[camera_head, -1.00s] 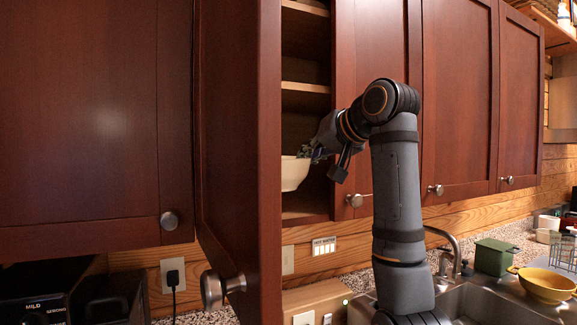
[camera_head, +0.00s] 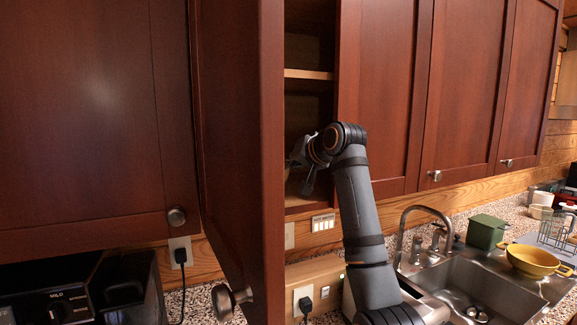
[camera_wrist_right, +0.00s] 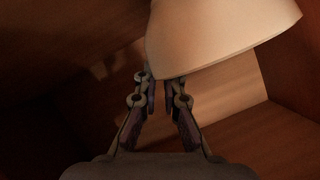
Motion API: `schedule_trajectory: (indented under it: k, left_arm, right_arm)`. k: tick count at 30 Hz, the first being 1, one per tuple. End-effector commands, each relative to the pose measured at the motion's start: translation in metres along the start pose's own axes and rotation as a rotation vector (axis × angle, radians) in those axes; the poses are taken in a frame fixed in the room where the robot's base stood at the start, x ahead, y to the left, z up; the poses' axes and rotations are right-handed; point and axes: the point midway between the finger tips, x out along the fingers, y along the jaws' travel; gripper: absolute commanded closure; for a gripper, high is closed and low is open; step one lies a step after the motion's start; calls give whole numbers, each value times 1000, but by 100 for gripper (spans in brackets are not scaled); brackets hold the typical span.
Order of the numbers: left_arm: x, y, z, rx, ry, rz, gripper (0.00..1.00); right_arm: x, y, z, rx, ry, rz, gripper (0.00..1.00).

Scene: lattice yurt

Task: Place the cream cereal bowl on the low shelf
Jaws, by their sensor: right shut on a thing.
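The cream cereal bowl (camera_wrist_right: 215,35) fills the top of the right wrist view, inside the cabinet. My right gripper (camera_wrist_right: 160,82) is shut on its edge. In the head view my right gripper (camera_head: 298,155) reaches into the open cabinet, and the bowl is hidden there behind the open door (camera_head: 240,150). The low shelf (camera_head: 300,192) is the cabinet's bottom board, below the gripper; a gap between bowl and board cannot be judged. My left gripper is not in view.
A middle shelf (camera_head: 308,74) lies above my right gripper. The open door stands close on the left, and a closed door (camera_head: 375,100) on the right. Below are a sink (camera_head: 480,290), a faucet (camera_head: 425,215) and a yellow colander (camera_head: 535,260).

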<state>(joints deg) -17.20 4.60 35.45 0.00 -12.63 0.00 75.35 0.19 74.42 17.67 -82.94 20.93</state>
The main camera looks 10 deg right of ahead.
Motion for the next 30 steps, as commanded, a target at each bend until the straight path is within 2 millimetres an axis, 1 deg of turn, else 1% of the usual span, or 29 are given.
schedule_trajectory:
  k: [1,2,3,14,15,19,20,30]
  left_arm:
    - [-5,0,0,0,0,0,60]
    - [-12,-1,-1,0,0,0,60]
    - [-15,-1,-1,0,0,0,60]
    - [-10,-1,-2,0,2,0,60]
    - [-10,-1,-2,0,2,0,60]
    - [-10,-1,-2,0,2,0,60]
    - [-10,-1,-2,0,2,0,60]
    - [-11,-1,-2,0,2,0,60]
  right_arm:
    - [1,2,4,0,2,-1,100]
    - [3,2,3,1,2,-1,100]
    - [4,2,4,0,3,-2,100]
    - [9,7,11,0,4,-2,100]
    - [9,7,11,0,2,-1,90]
    - [9,7,11,0,1,-1,72]
    - [9,7,11,0,1,-1,70]
    - [6,5,8,-1,3,-1,70]
